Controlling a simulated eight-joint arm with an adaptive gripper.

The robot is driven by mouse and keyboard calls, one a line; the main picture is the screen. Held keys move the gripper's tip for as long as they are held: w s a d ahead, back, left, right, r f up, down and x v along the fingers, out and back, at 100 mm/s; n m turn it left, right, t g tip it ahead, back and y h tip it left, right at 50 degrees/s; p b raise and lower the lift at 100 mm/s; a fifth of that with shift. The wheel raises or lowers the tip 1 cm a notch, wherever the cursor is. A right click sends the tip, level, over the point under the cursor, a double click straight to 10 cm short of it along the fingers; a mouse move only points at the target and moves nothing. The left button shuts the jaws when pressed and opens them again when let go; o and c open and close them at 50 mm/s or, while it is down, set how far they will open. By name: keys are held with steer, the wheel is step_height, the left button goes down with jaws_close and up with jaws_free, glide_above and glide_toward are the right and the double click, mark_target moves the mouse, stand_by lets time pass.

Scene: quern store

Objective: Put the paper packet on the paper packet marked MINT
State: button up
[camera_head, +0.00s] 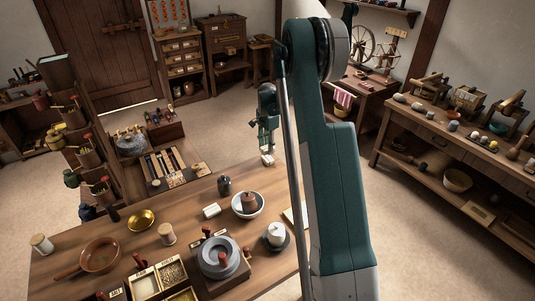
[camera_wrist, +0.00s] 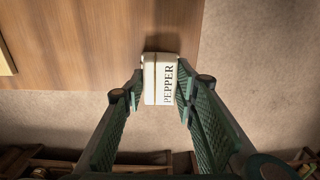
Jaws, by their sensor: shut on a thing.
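My gripper (camera_head: 267,153) is shut on a white paper packet (camera_head: 267,160) at the far edge of the wooden table. In the wrist view the packet (camera_wrist: 152,80) sits between the two fingertips (camera_wrist: 160,92) and reads PEPPER. It overlaps the table edge there; whether it touches the table I cannot tell. Another small whitish packet (camera_head: 211,210) lies on the table, left of the white bowl. Its marking is too small to read, so I cannot tell whether it is the one marked MINT.
Near that packet stand a dark canister (camera_head: 224,185), a white bowl (camera_head: 260,211) with a brown lidded pot and a brass dish (camera_head: 141,219). A quern (camera_head: 218,258), a pan (camera_head: 100,254) and labelled boxes (camera_head: 172,274) fill the front. The table's far end (camera_head: 200,187) is mostly clear.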

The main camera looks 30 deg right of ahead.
steer(key=shift+f+b, duration=0.3)
steer(key=shift+f, duration=1.55)
steer(key=shift+f, duration=0.2)
steer(key=o, duration=0.8)
steer(key=shift+r, duration=0.2)
step_height(320, 180, up, 12)
steer(key=shift+p, duration=0.85)
